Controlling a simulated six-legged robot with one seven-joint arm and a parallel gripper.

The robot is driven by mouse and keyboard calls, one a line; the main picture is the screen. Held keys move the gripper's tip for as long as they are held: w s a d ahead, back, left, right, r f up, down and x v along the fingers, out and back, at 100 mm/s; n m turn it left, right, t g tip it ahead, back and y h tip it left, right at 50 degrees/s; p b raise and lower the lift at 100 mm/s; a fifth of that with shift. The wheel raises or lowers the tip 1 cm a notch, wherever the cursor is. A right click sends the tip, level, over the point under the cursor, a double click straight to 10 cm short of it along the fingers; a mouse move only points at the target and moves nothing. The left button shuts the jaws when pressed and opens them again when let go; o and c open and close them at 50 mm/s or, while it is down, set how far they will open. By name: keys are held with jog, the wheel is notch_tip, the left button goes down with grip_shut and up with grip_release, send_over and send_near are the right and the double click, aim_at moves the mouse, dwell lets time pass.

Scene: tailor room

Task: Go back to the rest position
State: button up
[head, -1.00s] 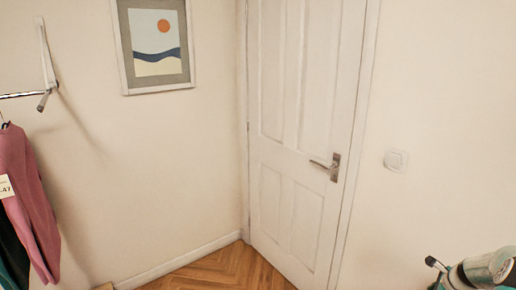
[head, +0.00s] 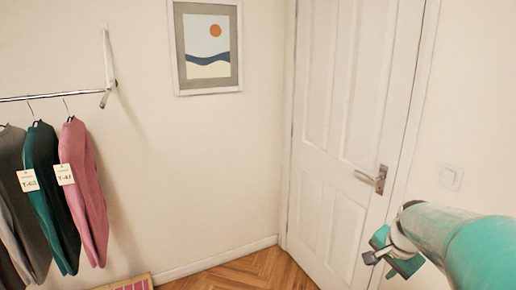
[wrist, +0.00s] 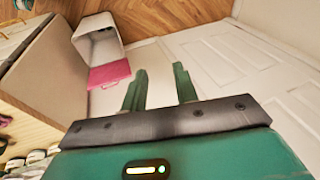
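My gripper (wrist: 160,88) shows in the wrist view with its two green fingers apart and nothing between them. In the head view, my teal arm comes in from the right, and my gripper (head: 392,250) is at its end in front of the lower part of the door. The fingers are small and partly hidden there.
A closed white door (head: 350,130) stands ahead. Clothes, including a pink garment (head: 83,190) and a green one (head: 50,195), hang on a rail at left. The wrist view shows a white bin (wrist: 98,42) and pink item (wrist: 108,73). Wooden floor (head: 245,272) is clear by the door.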

jog(key=s+a+r+n, duration=0.2)
jog(key=s+a+n, duration=0.4)
jog(key=s+a, duration=0.2)
jog(key=s+a+r+n+t, duration=0.1)
jog(key=s+a+r+n, duration=0.1)
jog(key=s+a+n, duration=0.4)
jog(key=s+a, duration=0.3)
jog(key=a, duration=0.2)
jog(key=shift+r+y, duration=0.25)
jog(key=shift+y, duration=0.15)
